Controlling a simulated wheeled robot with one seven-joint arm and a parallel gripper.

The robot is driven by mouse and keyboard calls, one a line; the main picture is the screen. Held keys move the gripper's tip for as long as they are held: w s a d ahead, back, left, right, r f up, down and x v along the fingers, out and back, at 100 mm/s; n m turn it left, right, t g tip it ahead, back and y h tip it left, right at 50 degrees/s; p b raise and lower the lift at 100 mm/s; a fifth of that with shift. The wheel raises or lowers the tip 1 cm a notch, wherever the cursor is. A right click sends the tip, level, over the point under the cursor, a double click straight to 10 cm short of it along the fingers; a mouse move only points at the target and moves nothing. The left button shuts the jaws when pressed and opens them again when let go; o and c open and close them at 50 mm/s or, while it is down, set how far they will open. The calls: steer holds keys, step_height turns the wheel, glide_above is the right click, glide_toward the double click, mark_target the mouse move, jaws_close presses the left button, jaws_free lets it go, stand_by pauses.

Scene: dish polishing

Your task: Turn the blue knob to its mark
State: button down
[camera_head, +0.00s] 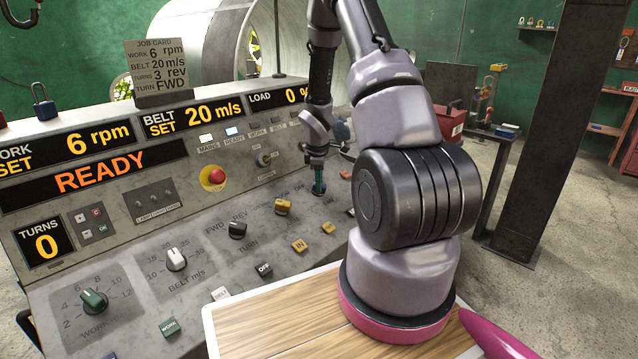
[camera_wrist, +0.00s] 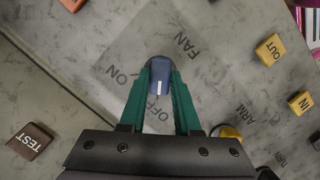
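The blue knob (camera_wrist: 159,76) sits on the grey panel in the wrist view, among the FAN, ON and OFF labels. Its white line points down the picture, toward OFF. The green fingers of my gripper (camera_wrist: 160,88) lie along both sides of the knob with no clear gap and appear shut on it. In the head view my gripper (camera_head: 319,183) points down at the right end of the console. The knob is hidden or too small to make out there.
A yellow button (camera_wrist: 269,49), a yellow IN button (camera_wrist: 300,103) and a brown TEST button (camera_wrist: 30,141) stand near the knob. In the head view, a red stop button (camera_head: 214,177) and other knobs cover the console. A wooden board (camera_head: 270,318) lies in front.

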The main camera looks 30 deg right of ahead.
steer(key=shift+m, duration=0.3)
steer(key=m+g, duration=0.1)
steer(key=m, duration=0.2)
steer(key=shift+w+d+y, duration=0.15)
steer(key=shift+y, duration=0.25)
steer(key=m, duration=0.4)
steer(key=shift+d+y, duration=0.1)
steer(key=shift+y, duration=0.3)
steer(key=m+y, duration=0.1)
steer(key=m, duration=0.3)
steer(key=shift+d+g, duration=0.1)
steer(key=shift+g, duration=0.2)
steer(key=shift+m+y, duration=0.5)
steer(key=shift+m, duration=1.2)
steer(key=c, duration=0.6)
jaws_free()
